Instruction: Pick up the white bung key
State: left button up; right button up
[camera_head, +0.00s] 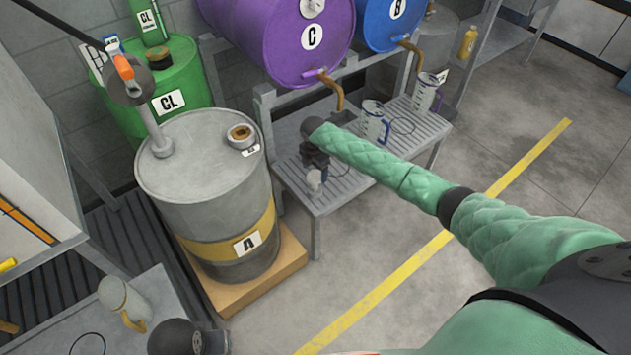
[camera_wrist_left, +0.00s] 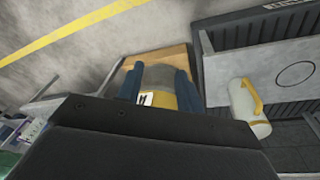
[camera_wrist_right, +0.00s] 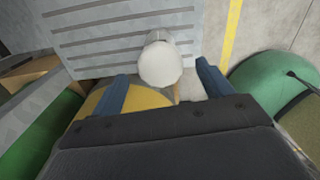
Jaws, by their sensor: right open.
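A small whitish, rounded object (camera_head: 313,181) shows just below my right gripper (camera_head: 314,163), over the slatted bench. In the right wrist view this whitish object (camera_wrist_right: 160,62) shows as a short cylinder ahead of the fingers, with a tan strip below it. I cannot tell for sure that it is the white bung key. The right gripper (camera_wrist_right: 163,88) is open, and nothing is clearly held. My left gripper (camera_wrist_left: 157,86) is open in its wrist view, with drum A beyond its fingers. In the head view the left arm shows only at the bottom edge.
The slatted bench (camera_head: 345,190) holds clear jugs (camera_head: 374,122) under purple drum C (camera_head: 280,35) and blue drum B (camera_head: 385,22). Grey drum A (camera_head: 205,195) stands left on a wooden pallet (camera_head: 285,265). A jug with yellow handle (camera_head: 125,300) is lower left. Floor at right is clear.

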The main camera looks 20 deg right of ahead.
aim_at(314, 174)
jog(key=shift+n, duration=1.1)
jog(key=shift+w+a+n, duration=0.1)
jog(key=shift+n, duration=0.4)
jog(key=shift+f, duration=0.95)
jog(key=shift+f+p, duration=0.35)
jog(key=shift+f, duration=0.2)
notch_tip(314, 174, down, 4)
jog(key=shift+f+p, duration=0.1)
jog(key=shift+p, duration=0.55)
pick_arm(q)
notch_tip(314, 174, down, 7)
jog(key=w, duration=0.1)
jog(key=shift+w+d+r, duration=0.15)
jog(key=shift+w, duration=0.15)
pick_arm(e)
jog(key=shift+f, duration=0.35)
jog(key=c, duration=1.1)
jog(key=shift+r, duration=0.15)
